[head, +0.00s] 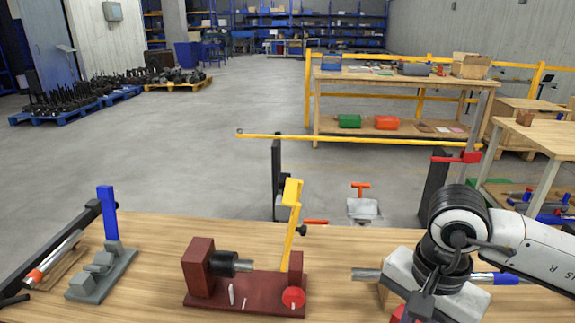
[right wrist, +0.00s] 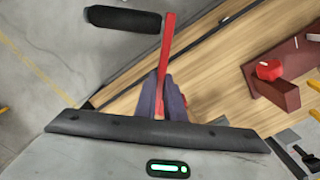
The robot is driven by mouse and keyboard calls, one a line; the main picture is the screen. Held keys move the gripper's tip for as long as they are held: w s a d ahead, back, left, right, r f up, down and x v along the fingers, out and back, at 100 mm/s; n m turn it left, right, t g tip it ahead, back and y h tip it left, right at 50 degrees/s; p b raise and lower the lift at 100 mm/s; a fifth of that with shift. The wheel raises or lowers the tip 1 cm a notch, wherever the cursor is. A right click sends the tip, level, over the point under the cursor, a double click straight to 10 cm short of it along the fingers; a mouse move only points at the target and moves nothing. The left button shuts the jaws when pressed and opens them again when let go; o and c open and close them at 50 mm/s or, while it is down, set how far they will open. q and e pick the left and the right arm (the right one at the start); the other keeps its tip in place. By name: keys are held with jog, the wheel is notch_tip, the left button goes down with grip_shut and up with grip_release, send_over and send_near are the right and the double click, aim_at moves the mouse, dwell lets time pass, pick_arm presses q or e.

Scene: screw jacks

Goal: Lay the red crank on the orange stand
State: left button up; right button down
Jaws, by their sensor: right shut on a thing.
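My right gripper (right wrist: 162,88) is shut on a flat red bar, which I take as the red crank (right wrist: 167,45). The bar points away from the fingers in the right wrist view. A black cylinder (right wrist: 122,19) lies beside its far end; I cannot tell whether they are joined. In the head view, a bit of red (head: 397,313) shows by the right gripper at the bottom edge. An orange T-shaped piece (head: 361,187) rises from a grey block beyond the table's far edge; I cannot tell whether it is the orange stand. My left gripper is out of view.
A dark red jack (head: 245,288) with a yellow crank (head: 290,222) stands mid-table. A grey stand with a blue post (head: 107,212) is at the left, beside a metal rod with an orange collar (head: 34,276). Bare wood lies between them. A blue-ended rod (head: 500,279) lies right.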

jog(key=s+d+f+n, duration=0.2)
jog(key=s+f+n, duration=0.2)
jog(key=f, duration=0.3)
jog(key=s+d+f+n, duration=0.1)
jog(key=s+f+n, duration=0.3)
jog(key=f+n, duration=0.1)
jog(key=shift+d+f, duration=0.4)
jog(key=shift+f, duration=0.5)
